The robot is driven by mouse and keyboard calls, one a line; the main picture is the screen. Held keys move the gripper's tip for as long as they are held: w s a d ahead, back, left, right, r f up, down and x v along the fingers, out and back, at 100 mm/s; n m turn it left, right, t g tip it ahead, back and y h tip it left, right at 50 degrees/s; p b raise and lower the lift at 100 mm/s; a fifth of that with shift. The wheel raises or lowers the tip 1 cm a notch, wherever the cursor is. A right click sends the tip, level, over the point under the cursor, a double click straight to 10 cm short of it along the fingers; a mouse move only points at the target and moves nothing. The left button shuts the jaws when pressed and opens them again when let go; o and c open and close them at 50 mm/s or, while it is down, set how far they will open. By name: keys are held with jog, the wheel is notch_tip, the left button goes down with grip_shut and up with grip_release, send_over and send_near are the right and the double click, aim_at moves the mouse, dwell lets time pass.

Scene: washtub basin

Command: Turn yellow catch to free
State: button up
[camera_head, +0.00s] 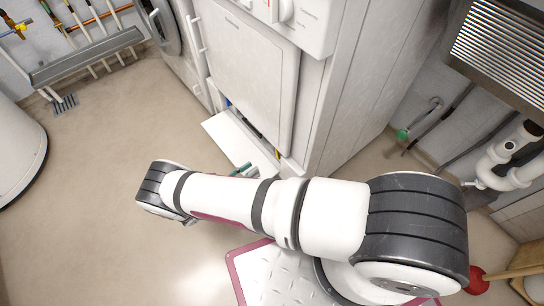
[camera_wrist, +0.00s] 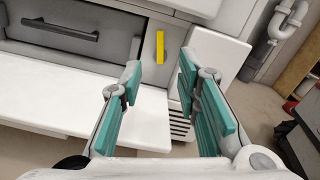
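The yellow catch (camera_wrist: 160,47) is a narrow upright bar on the white front of the appliance, beside a grey panel with a dark handle (camera_wrist: 60,30). In the head view a small yellow spot (camera_head: 278,154) shows low on the appliance, partly hidden. My gripper (camera_wrist: 160,82) is open, its teal fingers apart with nothing between them. The catch lies ahead of the gap between the fingertips, apart from them. In the head view my arm hides most of my gripper; only a bit of teal (camera_head: 243,170) shows by the appliance.
A white flap (camera_head: 228,138) stands open low on the appliance (camera_head: 250,60). A slotted vent (camera_wrist: 180,125) lies below the catch in the wrist view. White pipes (camera_head: 505,165) and a red plunger (camera_head: 478,280) are at the right. Open floor (camera_head: 120,130) lies at the left.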

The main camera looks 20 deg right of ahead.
aim_at(276, 152)
jog(key=b+x, duration=0.1)
jog(key=x, duration=0.9)
jog(key=shift+d+f, duration=0.1)
jog(key=shift+d, duration=0.1)
grip_shut()
